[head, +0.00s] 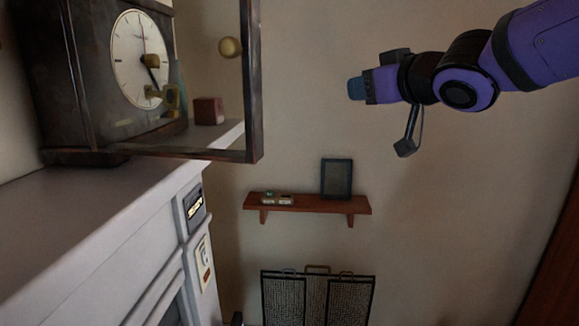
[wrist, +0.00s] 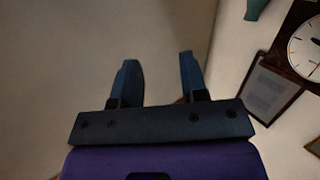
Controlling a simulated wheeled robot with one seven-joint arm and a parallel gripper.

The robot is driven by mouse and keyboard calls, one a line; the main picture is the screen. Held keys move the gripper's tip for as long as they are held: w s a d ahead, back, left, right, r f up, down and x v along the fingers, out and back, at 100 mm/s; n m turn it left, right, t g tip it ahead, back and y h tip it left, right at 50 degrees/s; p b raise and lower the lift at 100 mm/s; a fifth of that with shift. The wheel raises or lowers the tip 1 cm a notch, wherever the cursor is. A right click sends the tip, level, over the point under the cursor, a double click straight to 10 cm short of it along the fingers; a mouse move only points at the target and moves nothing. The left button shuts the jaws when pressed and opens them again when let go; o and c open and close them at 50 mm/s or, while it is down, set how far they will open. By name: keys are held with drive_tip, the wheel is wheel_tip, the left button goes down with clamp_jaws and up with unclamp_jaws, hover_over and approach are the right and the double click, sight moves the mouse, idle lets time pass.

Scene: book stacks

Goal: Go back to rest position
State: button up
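My gripper (wrist: 155,62) shows in the wrist view with its two dark blue fingers apart and nothing between them. In the head view my gripper (head: 356,88) is at the upper right, held up in the air on my purple and black arm and pointing left. It touches nothing there. In the head view a dark clock (head: 140,60) with a white dial stands on a pale mantel (head: 80,215) at the left. Its glass-front door frame (head: 254,90) with a round brass knob (head: 230,47) stands swung open.
A small red-brown box (head: 209,111) sits on the mantel behind the door. A wooden wall shelf (head: 315,204) bears a dark picture frame (head: 336,178) and small items. A black fire screen (head: 318,297) stands below. The air between my gripper and the clock door is clear.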

drive_tip(key=s+d+f+m+g+h, duration=0.25)
drive_tip(key=s+d+f+h, duration=0.2)
drive_tip(key=d, duration=0.25)
drive_tip(key=s+d+f+m+g+h, duration=0.1)
drive_tip(key=s+d+f+m+h, duration=0.2)
drive_tip(key=s+d, duration=0.4)
drive_tip(key=s+d+f+m+g, duration=0.1)
drive_tip(key=s+d+f+g, duration=0.2)
drive_tip(key=s, duration=0.9)
wheel_tip(320, 180, down, 5)
drive_tip(key=g, duration=0.2)
drive_tip(key=shift+r+g, duration=0.15)
drive_tip(key=shift+g, duration=0.2)
drive_tip(key=shift+w+m, duration=0.1)
drive_tip(key=shift+m, duration=0.15)
